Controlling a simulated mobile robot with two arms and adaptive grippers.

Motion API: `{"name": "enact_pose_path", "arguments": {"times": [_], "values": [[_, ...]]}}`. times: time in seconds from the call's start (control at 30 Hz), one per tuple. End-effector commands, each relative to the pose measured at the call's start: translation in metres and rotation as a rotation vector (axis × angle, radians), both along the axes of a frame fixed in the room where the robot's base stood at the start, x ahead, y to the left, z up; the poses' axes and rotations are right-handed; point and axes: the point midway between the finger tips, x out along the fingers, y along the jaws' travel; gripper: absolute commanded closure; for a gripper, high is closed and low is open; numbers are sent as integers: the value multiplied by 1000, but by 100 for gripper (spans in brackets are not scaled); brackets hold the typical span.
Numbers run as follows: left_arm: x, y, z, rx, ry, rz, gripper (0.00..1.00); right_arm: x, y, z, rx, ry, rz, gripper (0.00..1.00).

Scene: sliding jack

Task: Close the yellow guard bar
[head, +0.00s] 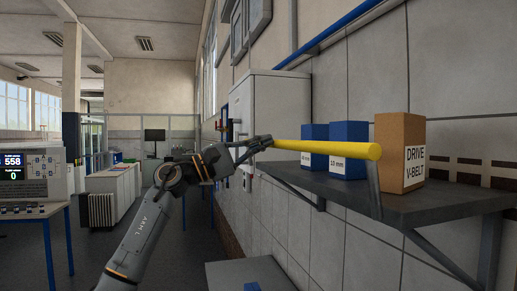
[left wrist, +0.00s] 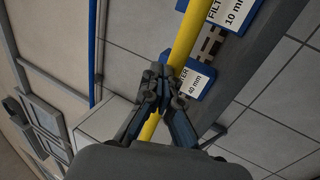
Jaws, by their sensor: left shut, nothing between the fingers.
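The yellow guard bar (head: 325,147) runs roughly level along the front of a dark wall shelf, before the boxes. A thin grey post (head: 373,185) stands under its near right end. My left gripper (head: 268,141) is at the bar's far left end in the head view, its fingers closed together. In the left wrist view the shut fingertips (left wrist: 155,76) lie across the bar (left wrist: 186,38), which shows above and below them. Whether they touch it I cannot tell. The bar's far end is partly hidden by the gripper. My right gripper is not in view.
The dark shelf (head: 420,203) on brackets holds a brown box (head: 398,135) and two blue boxes (head: 349,132) (head: 315,132) close behind the bar. A white wall cabinet (head: 270,100) stands beyond the gripper. A bench with an instrument (head: 35,172) is at left.

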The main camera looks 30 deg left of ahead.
Motion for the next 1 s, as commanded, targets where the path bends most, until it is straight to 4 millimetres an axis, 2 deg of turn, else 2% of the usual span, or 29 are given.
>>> {"name": "enact_pose_path", "arguments": {"times": [0.3,1.0], "values": [[6,-6,8,1,0,-2,100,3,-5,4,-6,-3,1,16],[8,-7,9,1,1,-1,100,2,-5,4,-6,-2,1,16]]}}
